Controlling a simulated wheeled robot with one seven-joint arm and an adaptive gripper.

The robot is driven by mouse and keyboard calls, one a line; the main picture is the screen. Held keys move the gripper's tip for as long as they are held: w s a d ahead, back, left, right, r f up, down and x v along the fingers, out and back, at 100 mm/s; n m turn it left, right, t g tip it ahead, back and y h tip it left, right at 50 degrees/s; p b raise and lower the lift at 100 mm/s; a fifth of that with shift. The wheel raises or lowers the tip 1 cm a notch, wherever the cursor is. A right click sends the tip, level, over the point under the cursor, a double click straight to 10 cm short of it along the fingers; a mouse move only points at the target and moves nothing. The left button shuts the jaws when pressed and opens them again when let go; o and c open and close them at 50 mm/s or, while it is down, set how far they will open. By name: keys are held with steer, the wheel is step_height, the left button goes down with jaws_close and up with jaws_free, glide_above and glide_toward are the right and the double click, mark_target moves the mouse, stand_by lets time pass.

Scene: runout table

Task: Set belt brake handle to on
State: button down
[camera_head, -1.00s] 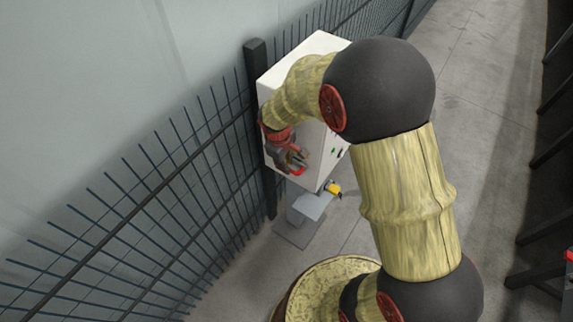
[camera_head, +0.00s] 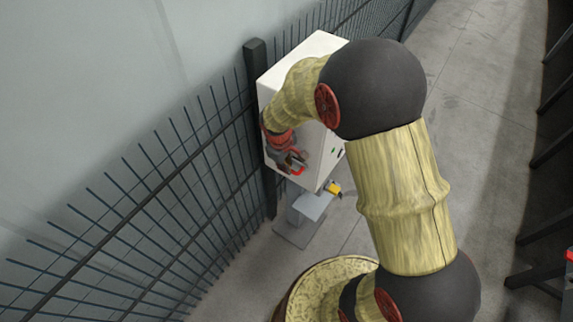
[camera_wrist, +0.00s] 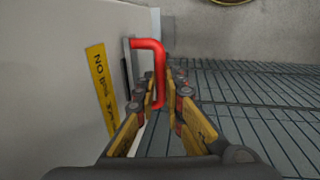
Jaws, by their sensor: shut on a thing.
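The belt brake handle (camera_wrist: 159,68) is a red bent bar standing out from the face of a white cabinet (camera_head: 317,48). In the wrist view its free end runs down between the fingers of my gripper (camera_wrist: 161,98), which is shut on it. In the head view the gripper (camera_head: 293,160) is at the lower part of the cabinet, with a bit of red handle showing beside it. A yellow label (camera_wrist: 102,88) with dark lettering, including "ON", is on the cabinet beside the handle.
A dark wire fence (camera_head: 180,190) runs behind and left of the cabinet. A grey pedestal with a yellow part (camera_head: 334,189) stands below the cabinet. Concrete floor (camera_head: 465,110) is clear to the right, with dark posts at the far right edge.

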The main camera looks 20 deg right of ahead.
stand_by(0.4)
steer(key=s+a, duration=0.1)
steer(key=a, duration=0.1)
steer(key=s+a, duration=0.2)
steer(key=shift+a+b, duration=0.1)
steer(key=shift+b, duration=0.3)
steer(key=c, duration=2.3)
jaws_free()
steer(key=shift+c, duration=0.2)
steer(key=shift+o, duration=0.9)
steer(key=shift+s+a, duration=0.15)
steer(key=shift+a, duration=0.05)
steer(key=shift+r, duration=0.1)
